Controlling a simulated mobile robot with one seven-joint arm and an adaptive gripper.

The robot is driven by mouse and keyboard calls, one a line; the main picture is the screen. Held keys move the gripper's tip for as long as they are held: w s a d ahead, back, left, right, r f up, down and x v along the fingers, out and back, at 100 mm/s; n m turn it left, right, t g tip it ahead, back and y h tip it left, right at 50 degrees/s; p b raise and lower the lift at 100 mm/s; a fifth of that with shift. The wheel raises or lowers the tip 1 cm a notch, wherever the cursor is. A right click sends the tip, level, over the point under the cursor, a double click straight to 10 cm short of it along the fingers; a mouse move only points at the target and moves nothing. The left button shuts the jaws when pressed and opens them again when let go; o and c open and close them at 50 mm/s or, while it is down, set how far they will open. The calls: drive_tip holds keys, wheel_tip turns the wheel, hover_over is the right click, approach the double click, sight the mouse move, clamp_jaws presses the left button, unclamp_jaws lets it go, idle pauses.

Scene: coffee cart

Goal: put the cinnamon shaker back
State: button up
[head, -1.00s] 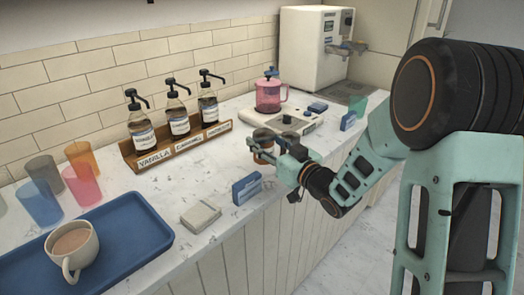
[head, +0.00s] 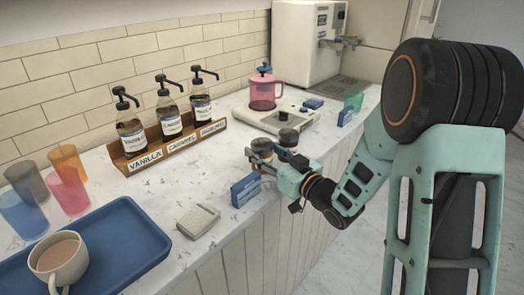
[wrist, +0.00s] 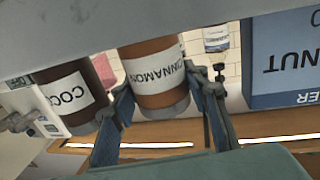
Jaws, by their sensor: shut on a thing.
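The cinnamon shaker (wrist: 152,70), brown with a white label, is between the two fingers of my gripper (wrist: 160,115) in the wrist view, where its label reads upside down. My gripper (head: 272,155) is shut on it. In the head view the cinnamon shaker (head: 262,145) is partly hidden by the fingers, at the counter's front part. The cocoa shaker (wrist: 72,95), similar brown with a white label, stands close beside it; it also shows in the head view (head: 289,137). I cannot tell whether the cinnamon shaker's base touches the counter.
A blue carton (head: 245,190) stands close on the near side of my gripper; it shows large in the wrist view (wrist: 282,60). A white scale (head: 270,119) with a pink jug (head: 263,95) is behind. The syrup rack (head: 178,146) is left. Clear marble lies between.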

drive_tip(key=o, duration=0.9)
drive_tip(key=shift+f, duration=0.1)
drive_tip(key=shift+o, duration=0.2)
drive_tip(key=shift+r+p, duration=0.3)
drive_tip(key=shift+p, duration=0.05)
drive_tip(key=v, duration=1.2)
drive_tip(key=shift+f, duration=0.1)
